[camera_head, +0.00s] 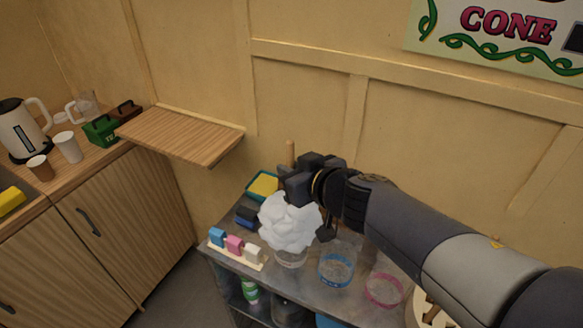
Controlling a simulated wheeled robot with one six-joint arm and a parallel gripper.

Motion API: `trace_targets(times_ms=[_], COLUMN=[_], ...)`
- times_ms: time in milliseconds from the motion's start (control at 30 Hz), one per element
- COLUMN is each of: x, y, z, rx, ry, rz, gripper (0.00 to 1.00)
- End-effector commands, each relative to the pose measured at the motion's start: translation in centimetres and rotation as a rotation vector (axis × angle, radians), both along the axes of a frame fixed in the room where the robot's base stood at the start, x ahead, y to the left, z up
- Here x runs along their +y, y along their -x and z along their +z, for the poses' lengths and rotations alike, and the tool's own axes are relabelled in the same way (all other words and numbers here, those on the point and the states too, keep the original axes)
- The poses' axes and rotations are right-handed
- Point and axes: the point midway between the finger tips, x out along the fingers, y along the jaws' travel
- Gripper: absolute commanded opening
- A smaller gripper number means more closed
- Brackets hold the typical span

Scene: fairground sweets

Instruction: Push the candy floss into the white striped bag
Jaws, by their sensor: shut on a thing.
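The candy floss (289,222) is a large white fluffy ball at the middle of the head view. A wooden stick (290,152) rises above it, upright. My gripper (291,183) comes in from the right and is shut on this stick, just above the floss. A clear bag (291,259) with a pale band stands directly below the floss and seems to be the white striped one. The floss covers its mouth, and I cannot tell how far the floss is inside. My gripper hides part of the stick.
A clear bag with a blue band (337,268) and one with a pink band (384,289) stand to the right on the metal cart (225,262). Blue, pink and white clips (234,244) stand front left. A yellow sponge tray (262,185) is behind. A wooden wall shelf (180,134) juts out left.

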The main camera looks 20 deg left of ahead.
Motion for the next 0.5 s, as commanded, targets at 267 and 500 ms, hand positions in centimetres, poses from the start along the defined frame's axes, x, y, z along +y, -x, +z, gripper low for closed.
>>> trace_targets(times_ms=[267, 500], x=[-0.06, -0.05], y=[0.02, 0.02], z=[-0.02, -0.57], rx=[0.001, 0.001], ry=[0.001, 0.001], rz=[0.000, 0.000], gripper=[0.00, 0.00])
